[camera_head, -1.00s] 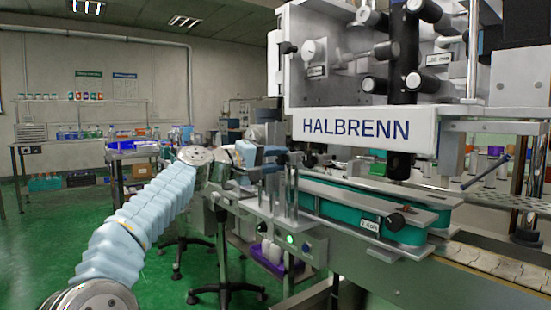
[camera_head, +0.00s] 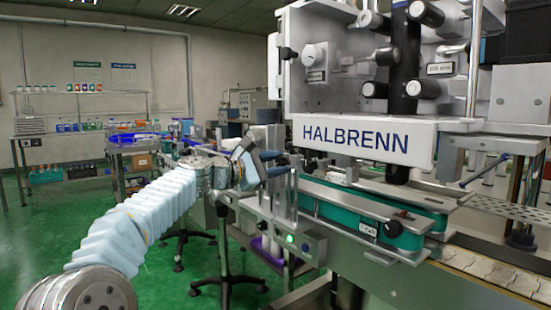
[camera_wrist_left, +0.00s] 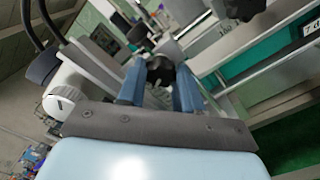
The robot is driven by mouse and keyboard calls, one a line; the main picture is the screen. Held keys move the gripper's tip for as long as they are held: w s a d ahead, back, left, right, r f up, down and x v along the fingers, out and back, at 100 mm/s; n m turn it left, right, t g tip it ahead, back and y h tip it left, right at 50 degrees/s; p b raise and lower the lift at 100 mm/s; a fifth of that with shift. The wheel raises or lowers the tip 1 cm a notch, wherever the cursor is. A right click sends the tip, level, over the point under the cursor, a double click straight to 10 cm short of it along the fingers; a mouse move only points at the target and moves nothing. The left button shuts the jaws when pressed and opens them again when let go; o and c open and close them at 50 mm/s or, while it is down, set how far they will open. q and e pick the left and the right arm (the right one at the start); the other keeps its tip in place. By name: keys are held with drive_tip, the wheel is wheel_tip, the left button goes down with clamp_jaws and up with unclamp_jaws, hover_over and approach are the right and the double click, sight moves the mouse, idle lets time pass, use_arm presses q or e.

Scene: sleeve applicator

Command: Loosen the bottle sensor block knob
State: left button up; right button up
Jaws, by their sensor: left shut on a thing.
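The bottle sensor block knob is a dark, round, ribbed knob (camera_wrist_left: 160,70) in the left wrist view, sitting between the two blue fingers. My left gripper (camera_wrist_left: 159,76) is shut on it, with one finger on each side. In the head view my left gripper (camera_head: 273,164) reaches the left end of the conveyor, beside the upright metal posts. The knob is too small and too covered to make out in the head view. My right gripper is not in view.
The HALBRENN labelling machine (camera_head: 355,137) overhangs the conveyor, close to the right of my left gripper. A green-sided guide unit (camera_head: 345,222) runs along the conveyor. A stool (camera_head: 227,285) stands on the green floor below. Open floor lies to the left.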

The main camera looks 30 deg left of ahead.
use_arm(q)
drive_tip(key=n+p, duration=0.2)
drive_tip(key=n, duration=0.2)
drive_tip(key=shift+n+p, duration=0.3)
idle(0.3)
drive_tip(key=o, duration=1)
drive_tip(key=shift+o, duration=0.2)
drive_tip(key=b+v, duration=0.2)
drive_tip(key=v, duration=1.1)
drive_tip(key=shift+s+b, duration=0.35)
drive_tip(key=shift+s, duration=0.05)
drive_tip(key=shift+w+a+f, duration=0.1)
drive_tip(key=shift+a+f, duration=0.05)
drive_tip(key=shift+f, duration=0.05)
